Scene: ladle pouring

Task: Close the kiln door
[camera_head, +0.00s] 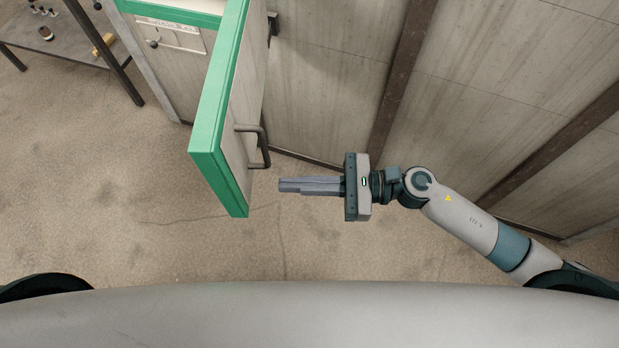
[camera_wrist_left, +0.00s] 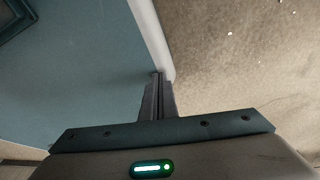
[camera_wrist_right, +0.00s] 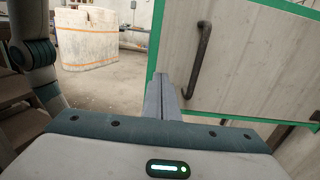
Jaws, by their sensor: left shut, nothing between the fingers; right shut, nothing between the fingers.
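The kiln door (camera_head: 237,115) has a green frame and a pale panel. It stands swung open, jutting out from the kiln (camera_head: 176,62) toward me. Its dark bar handle (camera_head: 262,147) is on the right-hand face. My right gripper (camera_head: 281,186) is shut and empty, a little right of the door's near end, with a small gap. In the right wrist view the door panel (camera_wrist_right: 245,65) and its handle (camera_wrist_right: 202,58) lie just beyond the right fingertips. My left gripper (camera_wrist_left: 158,78) shows only in its wrist view, shut, in front of a blue-grey surface and the floor.
A dark-legged table (camera_head: 70,52) with small items stands at the far left. The right wrist view shows a large pale container (camera_wrist_right: 86,40). The floor (camera_head: 110,190) left of the door is clear.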

